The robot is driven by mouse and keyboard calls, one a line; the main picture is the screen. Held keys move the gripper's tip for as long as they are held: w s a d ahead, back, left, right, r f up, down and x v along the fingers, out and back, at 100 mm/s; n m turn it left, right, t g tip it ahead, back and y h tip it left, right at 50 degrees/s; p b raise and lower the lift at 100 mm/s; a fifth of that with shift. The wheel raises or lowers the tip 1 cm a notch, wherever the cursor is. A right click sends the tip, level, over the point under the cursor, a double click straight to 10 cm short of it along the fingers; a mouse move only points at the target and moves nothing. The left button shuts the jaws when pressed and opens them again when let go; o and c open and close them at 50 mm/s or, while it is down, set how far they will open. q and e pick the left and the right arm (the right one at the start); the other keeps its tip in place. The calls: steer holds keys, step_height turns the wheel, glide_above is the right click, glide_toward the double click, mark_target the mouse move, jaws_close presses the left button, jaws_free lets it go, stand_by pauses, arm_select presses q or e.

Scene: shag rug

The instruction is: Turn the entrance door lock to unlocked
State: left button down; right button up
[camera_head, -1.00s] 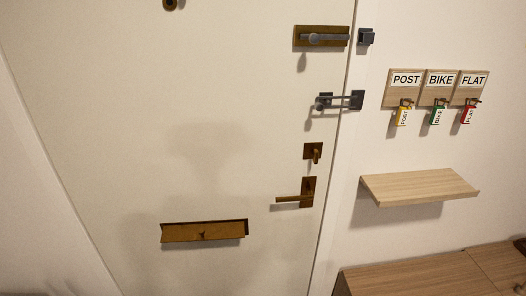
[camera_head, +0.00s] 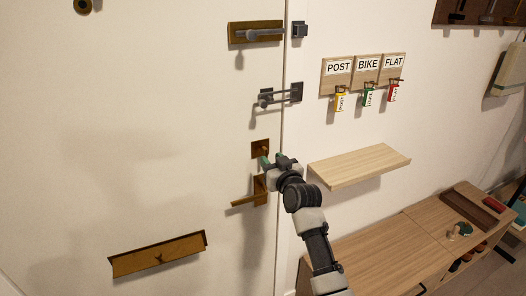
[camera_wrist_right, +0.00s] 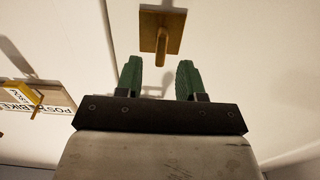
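The entrance door (camera_head: 130,140) is white and fills the left of the head view. Its brass lock (camera_head: 259,147) is a square plate with a small turn piece, above the brass door handle (camera_head: 247,200). My right gripper (camera_head: 269,161) is at the lock and hides part of it there. The right wrist view shows the lock plate (camera_wrist_right: 174,24) and its turn piece (camera_wrist_right: 161,48) just beyond the fingertips. There my right gripper (camera_wrist_right: 158,66) has its two green fingers apart with nothing held between them. My left gripper is not in view.
Above the lock are a latch (camera_head: 280,96) and a bolt (camera_head: 258,33). A mail slot (camera_head: 158,255) is lower left. Right of the frame are key tags under a labelled board (camera_head: 363,72), a wooden shelf (camera_head: 360,166) and a low cabinet (camera_head: 385,245).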

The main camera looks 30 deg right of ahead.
mark_target(267, 155)
steer(key=shift+w+d, duration=0.15)
steer(key=shift+w, duration=2.45)
jaws_close()
